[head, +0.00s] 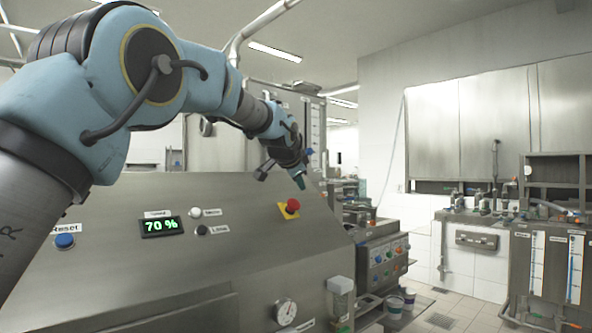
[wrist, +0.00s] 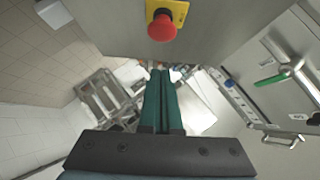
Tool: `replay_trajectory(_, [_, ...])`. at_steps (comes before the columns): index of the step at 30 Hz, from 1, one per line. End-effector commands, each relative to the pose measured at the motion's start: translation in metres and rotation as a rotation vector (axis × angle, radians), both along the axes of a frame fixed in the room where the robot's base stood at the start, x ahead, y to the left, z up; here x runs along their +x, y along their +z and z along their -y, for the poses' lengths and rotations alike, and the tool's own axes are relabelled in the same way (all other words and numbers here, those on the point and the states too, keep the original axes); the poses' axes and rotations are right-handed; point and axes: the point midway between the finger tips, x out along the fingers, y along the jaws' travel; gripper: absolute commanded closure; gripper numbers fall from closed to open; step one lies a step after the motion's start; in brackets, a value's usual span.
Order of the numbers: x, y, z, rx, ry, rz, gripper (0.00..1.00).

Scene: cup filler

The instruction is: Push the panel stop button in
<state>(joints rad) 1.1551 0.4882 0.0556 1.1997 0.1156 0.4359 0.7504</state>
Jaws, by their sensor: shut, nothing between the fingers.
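The panel stop button (head: 292,205) is a red mushroom head on a yellow square plate (head: 283,213), on the sloped steel panel (head: 190,265). In the wrist view the red button (wrist: 162,27) shows at the top centre, beyond the fingertips. My gripper (head: 299,182) is above the button in the head view, its tips pointing down and apart from it. In the wrist view its two green fingers (wrist: 161,72) are together with nothing between them. The button's face is unobstructed in both views.
The panel also bears a blue Reset button (head: 65,241), a green display reading 70 % (head: 161,226), a white button (head: 195,212) and a black button (head: 202,230). A side unit with coloured buttons (head: 383,258) stands to the right.

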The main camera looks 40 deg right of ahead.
Motion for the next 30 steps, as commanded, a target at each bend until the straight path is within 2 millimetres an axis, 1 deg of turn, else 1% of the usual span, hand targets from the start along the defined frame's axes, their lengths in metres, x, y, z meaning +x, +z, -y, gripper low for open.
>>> replay_trajectory(1, [0.005,-0.004,0.008,0.003,0.000,-0.001,1.00])
replay_trajectory(3, [0.010,-0.011,0.017,0.003,0.000,-0.001,1.00])
replay_trajectory(6, [0.022,-0.023,0.016,0.002,0.003,-0.002,1.00])
replay_trajectory(11, [0.032,-0.035,0.016,0.000,0.001,-0.002,1.00])
replay_trajectory(16, [0.036,-0.040,0.017,-0.001,-0.001,0.000,1.00])
replay_trajectory(25, [0.037,-0.041,0.017,0.000,0.000,0.000,1.00])
replay_trajectory(30, [0.049,-0.055,0.017,0.002,0.002,-0.001,1.00])
